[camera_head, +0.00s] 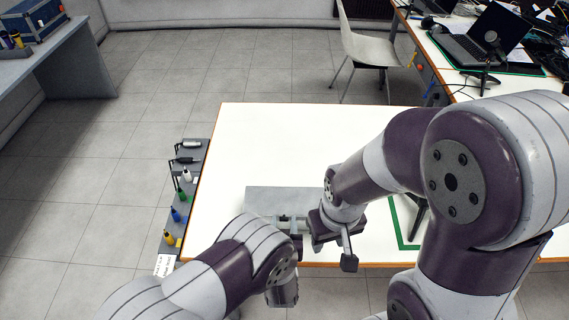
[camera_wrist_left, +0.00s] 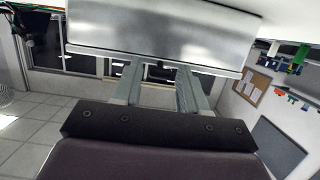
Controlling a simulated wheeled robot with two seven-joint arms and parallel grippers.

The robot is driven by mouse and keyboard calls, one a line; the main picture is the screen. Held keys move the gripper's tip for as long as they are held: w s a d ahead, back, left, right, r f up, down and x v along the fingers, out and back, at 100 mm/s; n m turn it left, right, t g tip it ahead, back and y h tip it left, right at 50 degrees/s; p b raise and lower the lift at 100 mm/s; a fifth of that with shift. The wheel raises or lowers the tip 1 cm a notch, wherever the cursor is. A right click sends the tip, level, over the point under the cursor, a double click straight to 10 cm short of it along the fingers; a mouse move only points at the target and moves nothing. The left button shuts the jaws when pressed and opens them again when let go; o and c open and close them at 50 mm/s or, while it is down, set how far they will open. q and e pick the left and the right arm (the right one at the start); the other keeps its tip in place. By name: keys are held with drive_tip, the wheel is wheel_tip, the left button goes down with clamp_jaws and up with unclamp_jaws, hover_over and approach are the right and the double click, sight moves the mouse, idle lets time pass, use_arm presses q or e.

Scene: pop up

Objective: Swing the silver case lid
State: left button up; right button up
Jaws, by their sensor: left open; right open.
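The silver case (camera_head: 278,198) sits near the front edge of the white table, left of its middle. In the left wrist view its smooth metal face (camera_wrist_left: 165,28) fills the top of the picture, with a small dark part at its lower edge. My left gripper (camera_head: 291,224) is at the case's near side, open, its two fingers (camera_wrist_left: 158,72) apart and pointing at that lower edge. I cannot tell whether they touch it. My right gripper (camera_head: 335,246) is open and empty, just right of the case near the table's front edge. My arms hide part of the case's near and right sides.
The white table (camera_head: 300,140) is clear behind the case. A rack (camera_head: 187,190) with several coloured bottles hangs along its left edge. A green-bordered area (camera_head: 400,225) lies to the right, partly hidden by my right arm. A chair (camera_head: 375,47) stands beyond the table.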

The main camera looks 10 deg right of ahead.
sight(284, 214)
use_arm(q)
drive_tip(key=shift+w+d+p, duration=0.1)
drive_tip(key=shift+w+p, duration=0.05)
drive_tip(key=shift+p, duration=0.15)
drive_tip(key=c, duration=0.7)
drive_tip(key=shift+r, duration=0.2)
drive_tip(key=shift+w+r+p, duration=0.2)
drive_tip(key=shift+r+p, duration=0.4)
drive_tip(key=shift+r, duration=0.25)
drive_tip(key=shift+w+r+p, duration=0.15)
drive_tip(key=shift+r+p, duration=0.45)
drive_tip(key=shift+r, duration=0.2)
drive_tip(key=shift+d, duration=0.1)
drive_tip(key=shift+w+d+r+p, duration=0.1)
drive_tip(key=shift+w+r+p, duration=0.3)
drive_tip(key=shift+r, duration=0.3)
drive_tip(key=shift+w+d+r+p, duration=0.1)
drive_tip(key=shift+w+r+p, duration=0.25)
drive_tip(key=shift+r, duration=0.35)
drive_tip(key=shift+w+r, duration=0.1)
drive_tip(key=shift+w, duration=0.05)
